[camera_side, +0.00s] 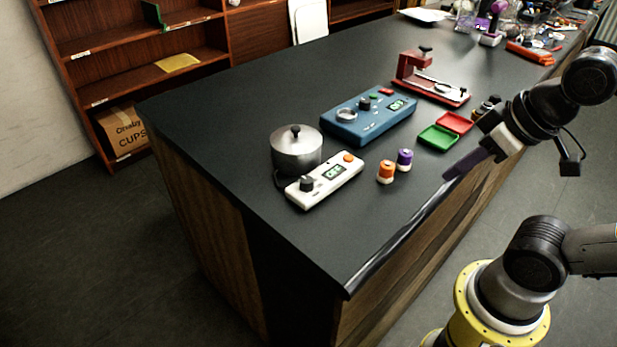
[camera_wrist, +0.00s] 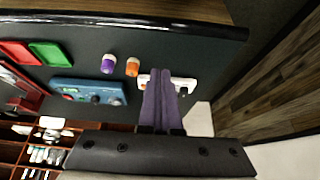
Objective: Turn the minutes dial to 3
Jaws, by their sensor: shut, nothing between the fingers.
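A white control box (camera_side: 325,182) lies near the table's left end, with a black dial (camera_side: 306,184), a small display (camera_side: 334,172) and an orange button (camera_side: 348,158). A blue control box (camera_side: 368,120) behind it has a black knob (camera_side: 364,104), a display and coloured buttons. I cannot read which dial is marked minutes, nor the dial settings. My gripper (camera_side: 452,175) is shut and empty, above the table's front edge, right of the white box and apart from it. In the wrist view, the purple fingers (camera_wrist: 159,76) hide part of the white box (camera_wrist: 186,82).
An orange-and-white jar (camera_side: 385,172) and a purple-and-white jar (camera_side: 404,160) stand between the white box and my gripper. A metal pot (camera_side: 296,150) stands behind the white box. Green (camera_side: 438,137) and red (camera_side: 455,122) trays and a red stand (camera_side: 412,68) lie farther right. The front left table is clear.

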